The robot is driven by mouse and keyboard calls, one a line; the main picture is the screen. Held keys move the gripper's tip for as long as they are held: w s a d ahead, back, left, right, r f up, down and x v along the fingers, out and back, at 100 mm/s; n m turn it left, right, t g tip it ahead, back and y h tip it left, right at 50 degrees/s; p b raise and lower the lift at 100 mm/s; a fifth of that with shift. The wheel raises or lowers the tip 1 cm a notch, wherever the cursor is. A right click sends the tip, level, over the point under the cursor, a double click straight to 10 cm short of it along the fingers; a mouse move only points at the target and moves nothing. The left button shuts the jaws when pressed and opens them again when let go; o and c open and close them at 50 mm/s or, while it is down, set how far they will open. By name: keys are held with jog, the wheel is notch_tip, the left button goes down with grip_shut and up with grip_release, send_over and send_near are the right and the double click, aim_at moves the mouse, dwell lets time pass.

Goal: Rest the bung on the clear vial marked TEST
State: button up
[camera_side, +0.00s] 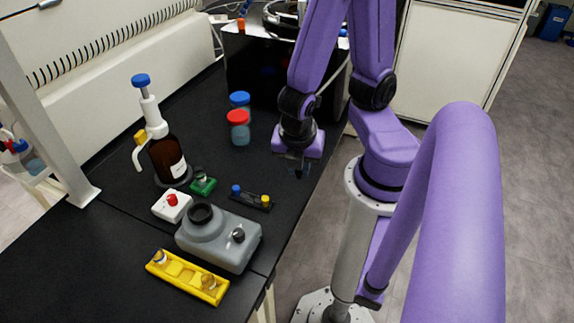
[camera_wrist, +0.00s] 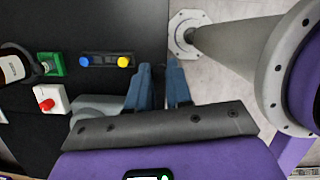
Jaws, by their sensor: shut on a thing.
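A green block (camera_side: 203,187) holds a small dark-topped clear vial (camera_side: 199,173). A yellow rack (camera_side: 187,278) holds vials at its left end (camera_side: 160,257) and right end (camera_side: 208,282). No TEST marking is readable. A black holder (camera_side: 250,200) carries a blue piece (camera_side: 236,188) and a yellow piece (camera_side: 265,201).
A grey device (camera_side: 218,243) and a white box with a red button (camera_side: 172,205) stand near the green block. A tall brown dispenser bottle (camera_side: 167,158) stands behind. Red-capped (camera_side: 238,128) and blue-capped (camera_side: 240,101) bottles stand farther back. Bench between holder and gripper is clear.

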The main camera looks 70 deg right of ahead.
jog(key=w+a+r, duration=0.1)
jog(key=w+a, duration=0.2)
jog(key=w, duration=2.4)
jog(key=shift+f, duration=3.05)
jog(key=shift+f, duration=0.65)
jog(key=o, duration=1.3)
jog(key=shift+r, duration=0.15)
